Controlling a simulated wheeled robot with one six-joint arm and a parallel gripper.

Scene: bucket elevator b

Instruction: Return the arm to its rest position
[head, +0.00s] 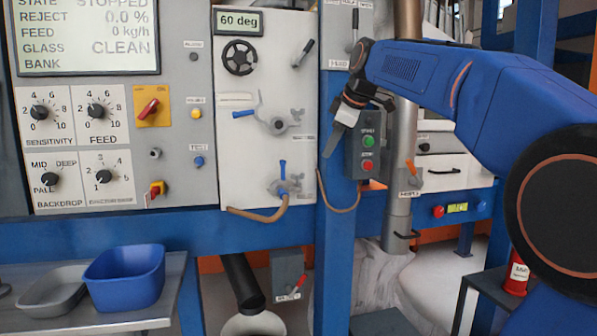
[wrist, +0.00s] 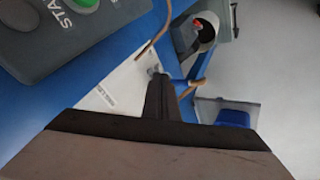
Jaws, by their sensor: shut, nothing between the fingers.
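My blue arm (head: 450,85) reaches in from the right of the head view, bent, with its wrist in front of the blue post. My gripper (head: 328,151) hangs below the wrist, pointing down and left, just left of the grey start/stop box (head: 356,165). In the wrist view my gripper (wrist: 158,80) shows its dark fingers closed together with nothing between them. The start/stop box (wrist: 70,35) fills the upper left there, with part of its green button. I cannot tell the exact gap between gripper and post.
A white valve panel (head: 243,165) with handles stands left of the gripper. The control panel (head: 180,70) is further left; its screen reads STOPPED. A blue bin (head: 125,277) and a grey tray (head: 53,292) sit on a shelf. A grey pipe (head: 402,150) runs behind the arm.

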